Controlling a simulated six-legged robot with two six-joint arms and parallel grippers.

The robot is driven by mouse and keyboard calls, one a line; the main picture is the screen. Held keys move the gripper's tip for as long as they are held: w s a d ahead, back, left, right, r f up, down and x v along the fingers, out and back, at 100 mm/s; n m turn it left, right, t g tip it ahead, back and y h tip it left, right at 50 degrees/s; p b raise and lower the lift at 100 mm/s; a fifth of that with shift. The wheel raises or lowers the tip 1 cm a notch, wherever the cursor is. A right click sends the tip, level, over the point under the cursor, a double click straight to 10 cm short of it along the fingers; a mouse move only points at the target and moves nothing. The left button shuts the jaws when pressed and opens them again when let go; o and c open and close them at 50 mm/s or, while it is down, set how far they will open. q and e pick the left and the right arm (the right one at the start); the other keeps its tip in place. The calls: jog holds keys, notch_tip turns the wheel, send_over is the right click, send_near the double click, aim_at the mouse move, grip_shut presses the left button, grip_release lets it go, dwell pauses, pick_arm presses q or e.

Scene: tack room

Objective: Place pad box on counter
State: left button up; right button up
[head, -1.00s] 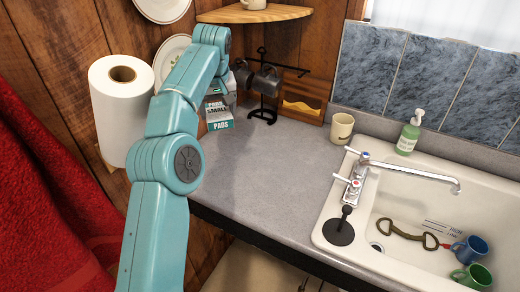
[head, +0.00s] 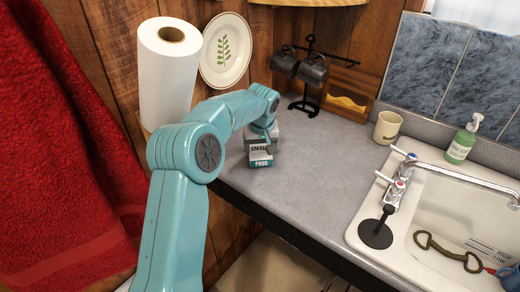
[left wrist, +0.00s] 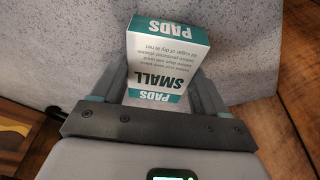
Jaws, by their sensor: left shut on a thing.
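The pad box (head: 260,152) is a small white and teal carton marked "SMALL" and "PADS". My left gripper (head: 268,132) is shut on it from above, at the left part of the grey counter (head: 310,180). The left wrist view shows the pad box (left wrist: 165,62) between the two fingers of my left gripper (left wrist: 160,85), with the speckled grey counter (left wrist: 50,50) behind it. I cannot tell whether the underside of the box touches the counter. My right gripper is in neither view.
A paper towel roll (head: 168,75) and a red towel (head: 60,130) are at the left. A black stand with dark mugs (head: 312,70) is behind the box. A beige mug (head: 387,127), soap bottle (head: 461,145) and sink (head: 425,215) are at the right. The middle counter is clear.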

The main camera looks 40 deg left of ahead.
pick_arm(q)
jog(key=shift+s+a+f, duration=0.1)
jog(key=shift+s+f, duration=0.05)
jog(key=shift+f, duration=0.1)
jog(key=o, duration=1.1)
jog(key=shift+o, duration=0.2)
jog(key=shift+r, duration=0.6)
jog(key=v, duration=1.1)
jog(key=shift+s, duration=0.1)
